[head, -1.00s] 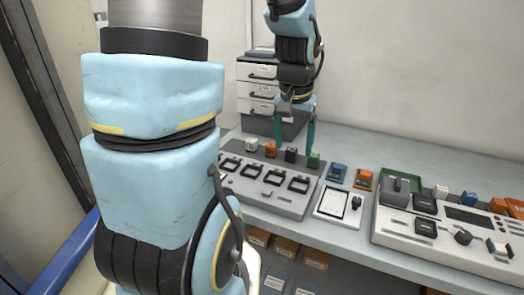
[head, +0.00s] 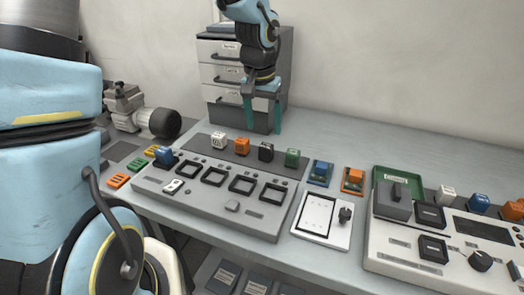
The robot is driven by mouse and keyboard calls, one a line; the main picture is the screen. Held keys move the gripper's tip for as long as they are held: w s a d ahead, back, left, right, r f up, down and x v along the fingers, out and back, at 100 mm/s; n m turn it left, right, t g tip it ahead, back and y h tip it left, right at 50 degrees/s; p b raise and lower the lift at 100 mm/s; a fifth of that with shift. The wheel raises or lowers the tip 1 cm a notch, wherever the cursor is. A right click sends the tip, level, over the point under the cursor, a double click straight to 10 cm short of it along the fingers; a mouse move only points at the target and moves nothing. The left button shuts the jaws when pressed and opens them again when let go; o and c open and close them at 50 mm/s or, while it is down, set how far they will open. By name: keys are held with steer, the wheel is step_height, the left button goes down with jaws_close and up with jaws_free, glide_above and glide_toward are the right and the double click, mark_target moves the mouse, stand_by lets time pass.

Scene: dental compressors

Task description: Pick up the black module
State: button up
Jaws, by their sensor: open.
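The black module (head: 266,151) is a small dark block in a row on a dark strip along the back of the left grey panel. An orange module (head: 242,146) stands to its left and a green module (head: 292,158) to its right. My gripper (head: 263,120) points down with its two green fingers spread apart, above and behind the row, near the orange and black modules in the picture. Nothing shows between its fingers. I cannot tell its exact height above the strip.
A white module (head: 218,139) and a blue module (head: 164,156) stand further left. The grey panel (head: 220,205) has several black square frames. A drawer unit (head: 222,75) stands behind my gripper. A second panel (head: 400,257) with knobs is at the right. The back right tabletop is clear.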

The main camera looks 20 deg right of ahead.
mark_target(266, 145)
steer(key=shift+w+d+f+p, duration=0.1)
steer(key=shift+d+f+p, duration=0.1)
steer(key=shift+f, duration=0.95)
steer(key=shift+w+d+f+p, duration=0.1)
steer(key=shift+f+p, duration=0.15)
steer(key=shift+f, duration=0.9)
steer(key=shift+w+d+f+p, duration=0.1)
steer(key=shift+d+f+p, duration=0.1)
steer(key=shift+f, duration=0.95)
steer(key=shift+c, duration=0.2)
jaws_close()
